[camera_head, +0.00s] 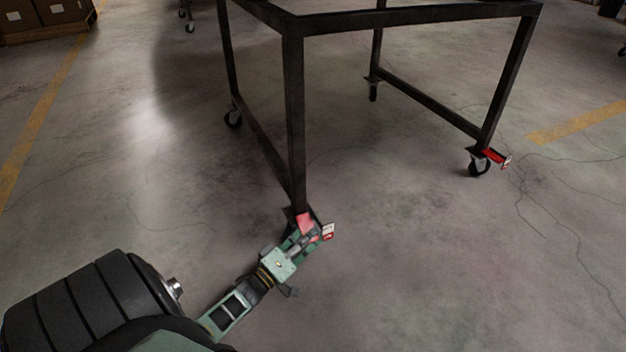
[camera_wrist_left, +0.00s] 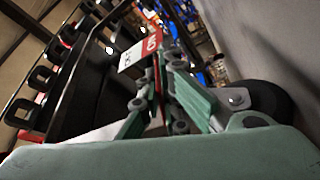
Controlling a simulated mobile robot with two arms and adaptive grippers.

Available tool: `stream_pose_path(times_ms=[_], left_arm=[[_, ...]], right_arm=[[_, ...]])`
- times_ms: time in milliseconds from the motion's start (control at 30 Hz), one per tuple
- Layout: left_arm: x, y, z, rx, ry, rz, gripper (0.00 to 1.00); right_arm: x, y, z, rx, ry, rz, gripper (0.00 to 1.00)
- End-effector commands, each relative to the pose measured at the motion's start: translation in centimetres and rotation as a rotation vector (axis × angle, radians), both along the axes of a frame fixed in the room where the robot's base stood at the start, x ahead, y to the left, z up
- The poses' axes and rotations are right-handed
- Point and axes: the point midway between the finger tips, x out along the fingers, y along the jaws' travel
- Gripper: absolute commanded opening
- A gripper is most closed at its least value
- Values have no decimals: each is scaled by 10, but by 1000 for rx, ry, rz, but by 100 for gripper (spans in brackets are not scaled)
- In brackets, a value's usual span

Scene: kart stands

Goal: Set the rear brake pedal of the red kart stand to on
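A dark metal kart stand (camera_head: 296,120) on casters fills the upper middle of the head view. Its top is cut off. At the foot of its nearest leg is a red brake pedal (camera_head: 327,232) with a red and white label. My left gripper (camera_head: 311,232) is right at this pedal and partly covers it. In the left wrist view the pedal's label (camera_wrist_left: 140,51) shows a red half and a white half, just beyond the fingers (camera_wrist_left: 160,95). A thin red edge shows between the fingers; whether they grip it is unclear. My right gripper is not in view.
Another red pedal (camera_head: 495,157) sits at the stand's right caster (camera_head: 479,168). Brown boxes (camera_head: 45,18) stand at the far left. The concrete floor around the stand is clear, with yellow lines (camera_head: 40,115).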

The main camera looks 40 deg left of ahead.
Motion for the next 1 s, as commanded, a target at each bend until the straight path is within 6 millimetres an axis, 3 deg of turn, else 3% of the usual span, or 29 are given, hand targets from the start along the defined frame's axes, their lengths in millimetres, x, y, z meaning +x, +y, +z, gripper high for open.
stream_pose_path(times_ms=[333,567,867,1000], left_arm=[[-1,0,-2,10,4,1,0],[-1,0,-1,8,4,0,23],[-1,0,-1,6,2,0,23],[-14,1,-5,6,6,1,23]], right_arm=[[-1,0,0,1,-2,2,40],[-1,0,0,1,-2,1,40],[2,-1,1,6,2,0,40],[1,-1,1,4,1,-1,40]])
